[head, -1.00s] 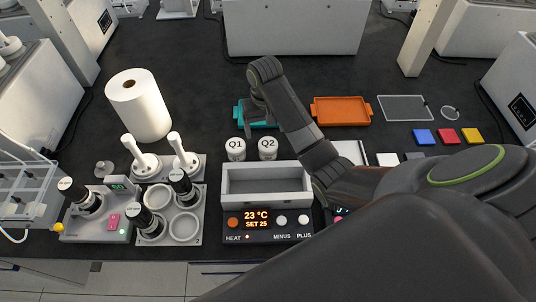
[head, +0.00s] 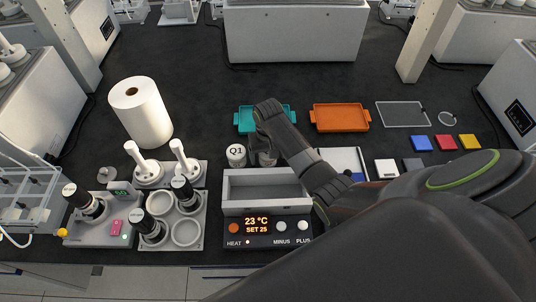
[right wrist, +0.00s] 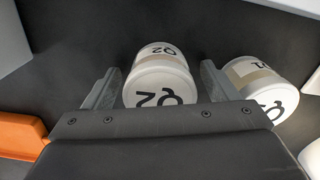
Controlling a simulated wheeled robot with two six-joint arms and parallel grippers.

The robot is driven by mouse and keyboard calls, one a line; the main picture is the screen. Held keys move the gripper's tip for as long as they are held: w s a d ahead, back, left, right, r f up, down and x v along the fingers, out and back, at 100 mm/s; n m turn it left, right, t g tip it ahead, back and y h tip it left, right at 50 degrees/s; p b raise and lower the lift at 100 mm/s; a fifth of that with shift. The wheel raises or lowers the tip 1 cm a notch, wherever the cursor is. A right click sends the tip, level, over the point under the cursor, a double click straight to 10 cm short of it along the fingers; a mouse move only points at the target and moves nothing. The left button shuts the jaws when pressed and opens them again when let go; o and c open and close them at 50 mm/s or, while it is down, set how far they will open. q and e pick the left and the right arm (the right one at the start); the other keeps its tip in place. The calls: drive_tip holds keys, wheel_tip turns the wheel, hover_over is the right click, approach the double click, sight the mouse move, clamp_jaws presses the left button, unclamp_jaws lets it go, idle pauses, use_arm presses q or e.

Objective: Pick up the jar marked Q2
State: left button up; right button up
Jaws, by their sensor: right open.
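The jar marked Q2 (right wrist: 160,82) is white with a labelled lid and stands between the two fingers of my right gripper (right wrist: 160,88) in the right wrist view. The fingers are open, one on each side of it. In the head view my right gripper (head: 264,152) covers most of this jar. The jar marked Q1 (head: 236,155) stands just left of it. It also shows in the right wrist view (right wrist: 262,85), close outside the right-hand finger. My left gripper is not in view.
A grey open bath (head: 265,207) with a 23 °C display stands in front of the jars. A teal tray (head: 243,120) and an orange tray (head: 340,117) lie behind. A paper roll (head: 142,112) and a reactor rack (head: 172,232) stand left.

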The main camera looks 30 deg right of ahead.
drive_tip(key=c, duration=1.1)
drive_tip(key=shift+r, duration=0.15)
